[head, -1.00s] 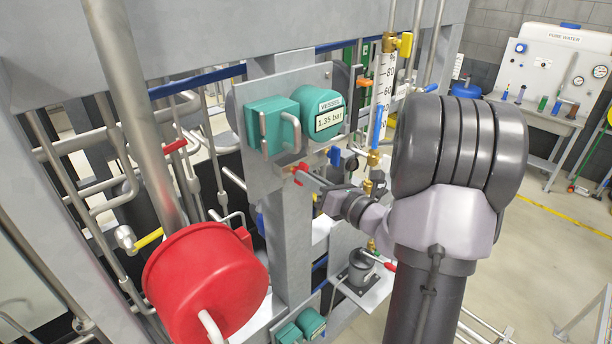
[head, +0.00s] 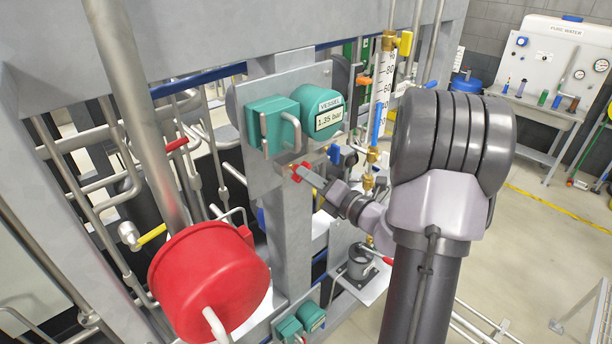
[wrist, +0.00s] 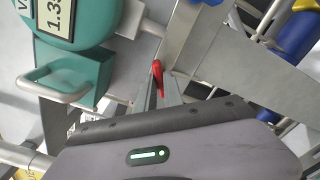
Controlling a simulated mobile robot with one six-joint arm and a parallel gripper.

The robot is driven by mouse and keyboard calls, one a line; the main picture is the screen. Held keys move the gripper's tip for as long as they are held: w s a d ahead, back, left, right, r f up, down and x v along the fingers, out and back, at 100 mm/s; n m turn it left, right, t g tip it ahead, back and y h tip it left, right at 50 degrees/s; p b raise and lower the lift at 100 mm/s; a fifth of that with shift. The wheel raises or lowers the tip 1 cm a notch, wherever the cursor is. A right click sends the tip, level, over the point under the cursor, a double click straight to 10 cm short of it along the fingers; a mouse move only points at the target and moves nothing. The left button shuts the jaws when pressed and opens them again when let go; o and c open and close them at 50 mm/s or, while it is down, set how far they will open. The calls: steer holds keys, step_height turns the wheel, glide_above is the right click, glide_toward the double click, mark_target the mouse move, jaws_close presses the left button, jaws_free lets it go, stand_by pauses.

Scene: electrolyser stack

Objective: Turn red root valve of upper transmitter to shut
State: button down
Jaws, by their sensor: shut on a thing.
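The upper transmitter (head: 318,110) is teal, with a display reading 1.35 bar under a VESSEL label. It is mounted on a grey plate and also shows at the upper left of the wrist view (wrist: 75,15). Its red root valve handle (head: 298,169) sits below it. In the wrist view the red handle (wrist: 157,78) stands nearly upright in the picture. My gripper (head: 303,173) reaches the handle from the right and is shut on it. The gripper's housing hides part of the fingers in the wrist view, and the valve body is mostly hidden.
A blue handle (head: 334,154) and a sight gauge with brass fittings (head: 383,85) stand close to the right of the transmitter. A large red cylinder (head: 208,282) and grey pipes are at the lower left. A second teal transmitter (head: 310,317) is below.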

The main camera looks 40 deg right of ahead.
steer(key=m, duration=0.6)
steer(key=shift+m, duration=0.4)
steer(key=c, duration=1.3)
jaws_free()
steer(key=shift+s, duration=0.1)
steer(key=s, duration=0.7)
steer(key=shift+d, duration=0.3)
